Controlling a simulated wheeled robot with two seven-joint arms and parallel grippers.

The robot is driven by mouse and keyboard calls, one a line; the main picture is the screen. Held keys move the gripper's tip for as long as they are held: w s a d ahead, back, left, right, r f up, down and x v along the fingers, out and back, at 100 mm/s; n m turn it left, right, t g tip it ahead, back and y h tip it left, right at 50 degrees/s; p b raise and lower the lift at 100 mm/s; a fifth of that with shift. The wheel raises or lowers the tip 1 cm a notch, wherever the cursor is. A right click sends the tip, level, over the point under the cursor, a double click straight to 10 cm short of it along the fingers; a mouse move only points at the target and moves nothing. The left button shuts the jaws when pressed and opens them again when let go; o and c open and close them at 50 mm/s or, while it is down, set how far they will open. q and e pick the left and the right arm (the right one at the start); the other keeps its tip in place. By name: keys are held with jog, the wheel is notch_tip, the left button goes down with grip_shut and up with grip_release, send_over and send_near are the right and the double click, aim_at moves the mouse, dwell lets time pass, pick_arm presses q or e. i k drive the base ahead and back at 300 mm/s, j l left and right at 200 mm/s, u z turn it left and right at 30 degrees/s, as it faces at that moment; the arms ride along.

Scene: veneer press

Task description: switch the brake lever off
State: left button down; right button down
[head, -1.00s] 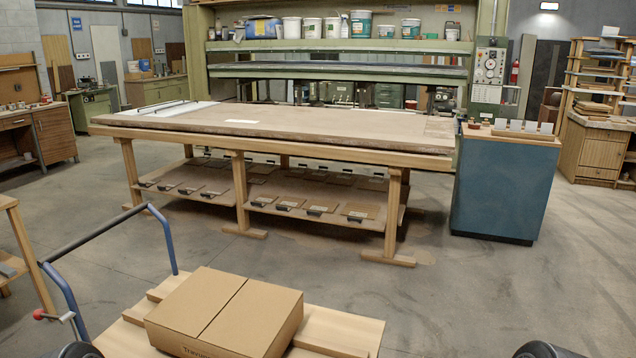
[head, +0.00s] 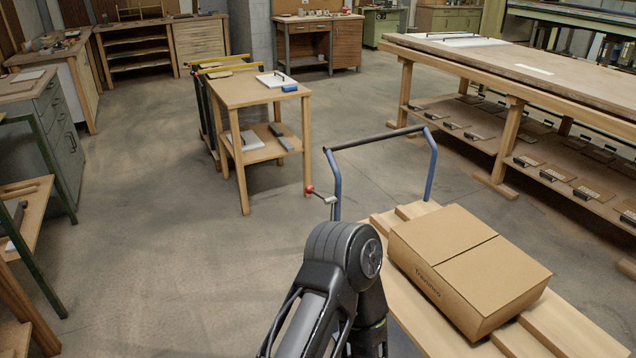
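The brake lever (head: 321,195) is a short metal lever with a red knob. It sits on the left upright of the cart's blue push handle (head: 384,141), low beside the tube. The cart (head: 555,327) has a light wooden deck and stands at the lower right. A cardboard box (head: 468,268) lies on the deck. A black link of my arm stands at the bottom middle, in front of the cart's near left corner. Neither gripper is in view, and nothing is seen touching the lever.
A small wooden table (head: 258,92) with a lower shelf stands behind the lever. A long workbench (head: 530,67) runs along the right. Green-legged benches (head: 38,148) line the left edge. The concrete floor left of the cart is clear.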

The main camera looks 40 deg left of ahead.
aim_at(309, 189)
jog(key=i+j, duration=0.1)
jog(key=j, duration=0.5)
jog(key=i+j, duration=0.15)
jog(key=j, duration=0.45)
jog(key=i+j, duration=0.1)
jog(key=j, duration=0.5)
jog(key=i+j+z, duration=0.1)
jog(key=j, duration=0.5)
jog(key=i+j, duration=0.15)
jog(key=j, duration=0.45)
jog(key=i+j, duration=0.1)
jog(key=j, duration=0.55)
jog(key=i+j, duration=0.1)
jog(key=j, duration=0.5)
